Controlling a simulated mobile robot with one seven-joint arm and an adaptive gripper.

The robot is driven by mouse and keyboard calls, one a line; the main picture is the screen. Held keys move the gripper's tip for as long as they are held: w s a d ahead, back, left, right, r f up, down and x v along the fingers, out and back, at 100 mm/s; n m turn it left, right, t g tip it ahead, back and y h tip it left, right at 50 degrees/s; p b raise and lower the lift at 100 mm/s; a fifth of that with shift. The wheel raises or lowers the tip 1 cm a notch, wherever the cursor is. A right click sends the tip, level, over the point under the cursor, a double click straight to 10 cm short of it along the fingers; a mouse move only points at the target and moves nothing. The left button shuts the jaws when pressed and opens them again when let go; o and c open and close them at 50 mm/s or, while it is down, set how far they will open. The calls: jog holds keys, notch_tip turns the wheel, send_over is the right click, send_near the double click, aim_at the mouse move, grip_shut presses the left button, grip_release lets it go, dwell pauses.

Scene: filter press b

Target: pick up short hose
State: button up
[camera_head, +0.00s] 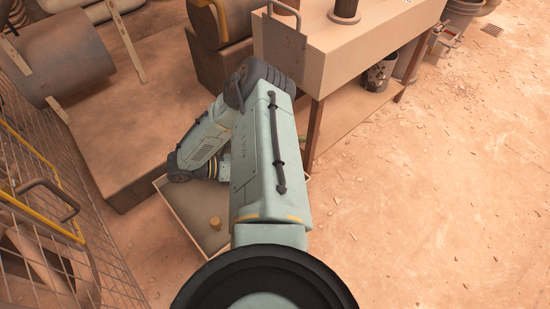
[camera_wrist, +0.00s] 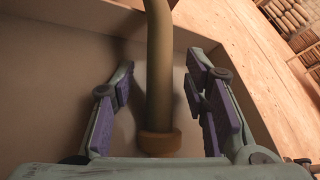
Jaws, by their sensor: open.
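The short hose (camera_wrist: 159,75) is a dull brown tube in the wrist view, with a wider collar (camera_wrist: 159,142) at its lower end. It runs up the picture between the two fingers of my gripper (camera_wrist: 158,95). The fingers have purple pads and are open, with a gap on each side of the hose. In the head view my arm hides the gripper. A small tan cylindrical end (camera_head: 215,223) shows inside a shallow tray (camera_head: 180,212); I cannot tell whether it belongs to the hose.
The tray's wall (camera_wrist: 220,55) rises close to the right finger. A bench (camera_head: 345,65) stands beyond my arm, with a dark bucket (camera_head: 377,76) beneath it. A wire mesh fence (camera_head: 45,210) is at left. The sandy floor (camera_head: 450,200) at right is mostly clear.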

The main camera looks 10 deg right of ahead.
jog(key=shift+c, duration=0.2)
grip_shut()
dwell(0.4)
